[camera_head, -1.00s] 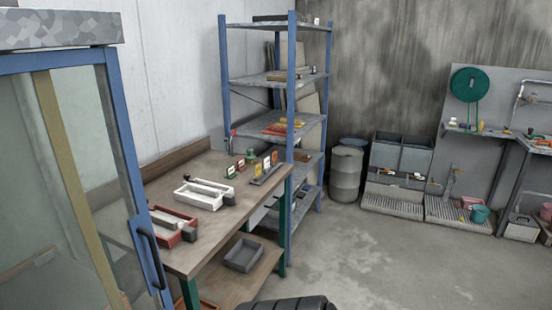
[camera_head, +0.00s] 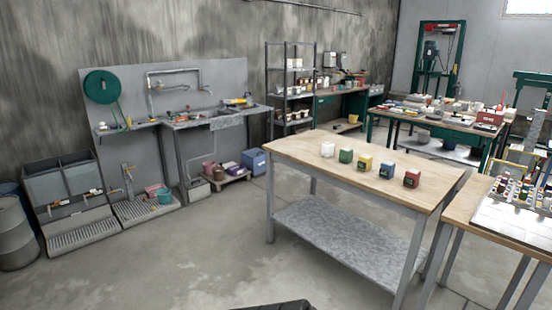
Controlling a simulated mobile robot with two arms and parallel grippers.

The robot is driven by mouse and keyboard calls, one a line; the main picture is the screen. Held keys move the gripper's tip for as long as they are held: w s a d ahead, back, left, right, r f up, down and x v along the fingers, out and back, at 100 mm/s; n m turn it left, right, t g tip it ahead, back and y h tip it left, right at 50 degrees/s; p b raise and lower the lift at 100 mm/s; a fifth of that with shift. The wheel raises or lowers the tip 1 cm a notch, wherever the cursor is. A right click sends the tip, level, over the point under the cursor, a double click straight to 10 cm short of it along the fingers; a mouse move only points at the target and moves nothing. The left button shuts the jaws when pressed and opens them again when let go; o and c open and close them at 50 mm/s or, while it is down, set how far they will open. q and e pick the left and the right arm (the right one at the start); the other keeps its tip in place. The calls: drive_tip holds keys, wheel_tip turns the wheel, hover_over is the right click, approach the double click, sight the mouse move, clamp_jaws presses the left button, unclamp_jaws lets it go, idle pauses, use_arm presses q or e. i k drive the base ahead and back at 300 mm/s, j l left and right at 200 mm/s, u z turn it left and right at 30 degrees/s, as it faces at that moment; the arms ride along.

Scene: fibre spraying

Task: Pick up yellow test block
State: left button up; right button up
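The yellow test block (camera_head: 365,163) stands on the wooden top of a table (camera_head: 300,146) with grey legs, to the right of the middle of the view. It is in the middle of a row of blocks. A green block (camera_head: 346,156) stands to its left and a blue block (camera_head: 386,170) to its right, with small gaps between them. A white block (camera_head: 327,149) and a red block (camera_head: 411,179) are at the ends of the row. Neither of my grippers is in view.
Open concrete floor (camera_head: 190,265) lies ahead and to the left of the table. A second table (camera_head: 470,207) with a tray of small items stands close on its right. A sink bench (camera_head: 215,115), shelves and workbenches line the back.

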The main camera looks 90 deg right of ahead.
sight(367, 160)
drive_tip(key=z, duration=3.4)
drive_tip(key=i, duration=1.3)
drive_tip(key=i+j, duration=0.1)
drive_tip(key=i, duration=1.15)
drive_tip(key=k+z, duration=0.15)
drive_tip(key=z, duration=3.25)
drive_tip(key=l+z, duration=0.2)
drive_tip(key=z, duration=0.25)
drive_tip(key=l+z, duration=0.2)
drive_tip(key=z, duration=0.2)
drive_tip(key=i+l+z, duration=0.1)
drive_tip(key=z, duration=0.35)
drive_tip(key=i+l+z, duration=0.1)
drive_tip(key=l+z, duration=0.15)
drive_tip(key=z, duration=0.2)
drive_tip(key=i+l+z, duration=0.4)
drive_tip(key=i+l, duration=0.2)
drive_tip(key=i, duration=0.1)
